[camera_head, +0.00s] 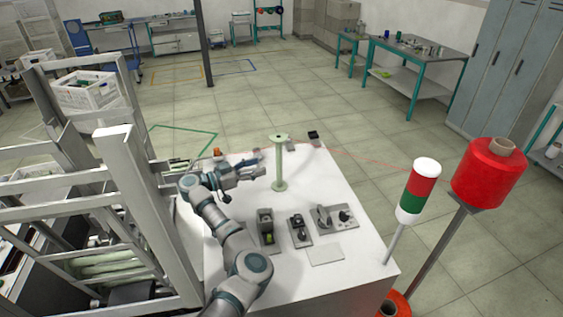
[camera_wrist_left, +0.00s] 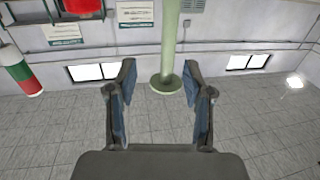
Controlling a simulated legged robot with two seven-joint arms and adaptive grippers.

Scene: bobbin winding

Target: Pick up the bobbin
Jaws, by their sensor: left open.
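The bobbin (camera_head: 280,163) is a pale green spool with a thin upright core and round flanges, standing on the white table (camera_head: 325,255). My left gripper (camera_head: 258,166) is just left of the bobbin in the head view, pointing toward its core. In the left wrist view the same gripper (camera_wrist_left: 164,90) has its two fingers apart, with nothing held between them. The bobbin (camera_wrist_left: 170,40) shows beyond the fingertips, roughly centred between them, one flange visible. My right gripper is not in view.
Small control boxes (camera_head: 298,229) stand on the table's near part. A signal lamp (camera_head: 419,190) and a red thread cone (camera_head: 489,174) stand at the right. A grey metal frame (camera_head: 140,190) stands close at the left.

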